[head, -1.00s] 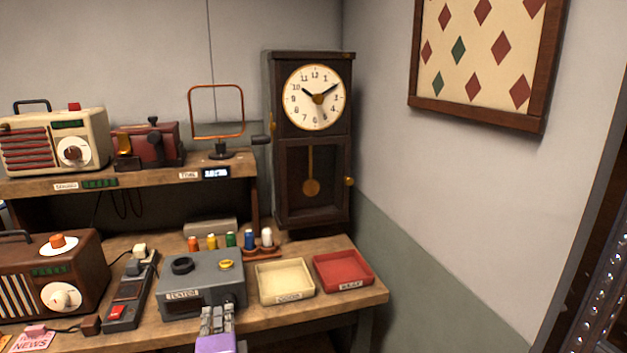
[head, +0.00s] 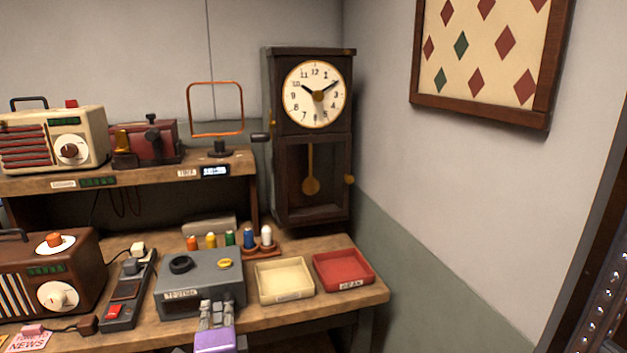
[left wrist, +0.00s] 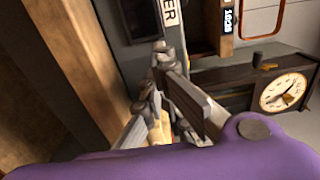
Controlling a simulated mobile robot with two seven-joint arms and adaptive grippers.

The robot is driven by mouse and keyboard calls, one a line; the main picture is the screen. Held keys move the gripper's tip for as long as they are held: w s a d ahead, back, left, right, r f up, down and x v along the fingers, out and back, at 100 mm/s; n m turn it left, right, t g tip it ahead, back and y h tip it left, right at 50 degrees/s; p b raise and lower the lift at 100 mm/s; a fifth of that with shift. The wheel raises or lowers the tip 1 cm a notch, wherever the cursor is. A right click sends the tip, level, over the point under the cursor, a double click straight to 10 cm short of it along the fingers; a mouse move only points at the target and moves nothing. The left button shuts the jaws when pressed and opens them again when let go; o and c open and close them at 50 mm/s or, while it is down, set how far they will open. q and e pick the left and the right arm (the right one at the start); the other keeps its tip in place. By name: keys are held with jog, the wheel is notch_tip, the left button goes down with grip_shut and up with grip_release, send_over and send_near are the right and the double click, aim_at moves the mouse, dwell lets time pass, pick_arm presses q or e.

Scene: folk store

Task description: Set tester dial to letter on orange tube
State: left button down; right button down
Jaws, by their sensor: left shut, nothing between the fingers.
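The grey tester box (head: 200,284) stands on the workbench, with a black round socket (head: 181,264) and a yellow dial (head: 225,263) on top. The orange tube (head: 192,243) stands at the left end of a row behind it, beside yellow, green, blue and white ones. No letter on it is readable. My left gripper (head: 216,308) is shut and empty, in front of the tester's front face at its right part. In the left wrist view the gripper's fingers (left wrist: 160,75) are close together near the tester's labelled side (left wrist: 166,15). My right gripper is not in view.
A cream tray (head: 284,298) and a red tray (head: 343,286) sit right of the tester. A power strip (head: 128,290) and a brown radio (head: 45,290) are to its left. A pendulum clock (head: 311,140) stands behind.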

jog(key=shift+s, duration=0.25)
pick_arm(q)
jog(key=shift+s+a, duration=0.15)
jog(key=shift+a, duration=0.15)
jog(key=shift+s, duration=0.1)
jog(key=shift+p+v, duration=0.35)
jog(key=shift+v, duration=2.55)
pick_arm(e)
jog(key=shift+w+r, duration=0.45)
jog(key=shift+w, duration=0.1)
